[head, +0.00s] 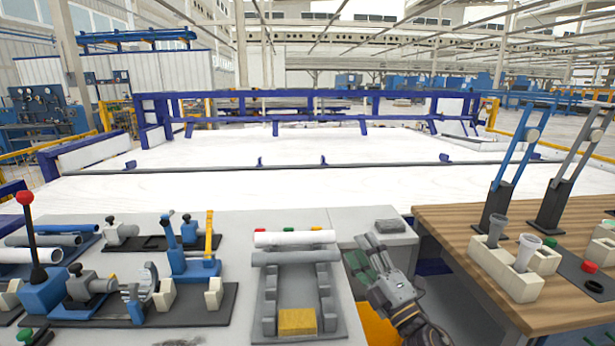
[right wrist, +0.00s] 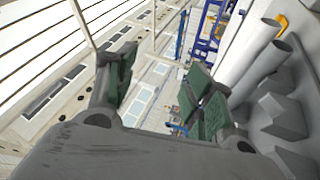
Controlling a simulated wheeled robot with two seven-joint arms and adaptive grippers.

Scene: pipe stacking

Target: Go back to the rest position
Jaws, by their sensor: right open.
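My right gripper (head: 362,254) is at the right of the pipe rack (head: 334,318), near the table's right edge. Its green-padded fingers are apart and nothing is between them; the right wrist view also shows them spread (right wrist: 160,70). A white pipe (head: 295,239) and a grey pipe (head: 295,258) lie side by side across the rack's far end. Both pipes show beside the open fingers in the right wrist view, one of them (right wrist: 248,52) behind the other. My left gripper is not in view.
A yellow block (head: 297,321) sits at the rack's near end. Fixtures with a red-knobbed lever (head: 26,198) and a blue clamp (head: 190,262) crowd the left. More pipes (head: 42,240) lie at far left. A wooden table (head: 500,300) with tall levers stands right.

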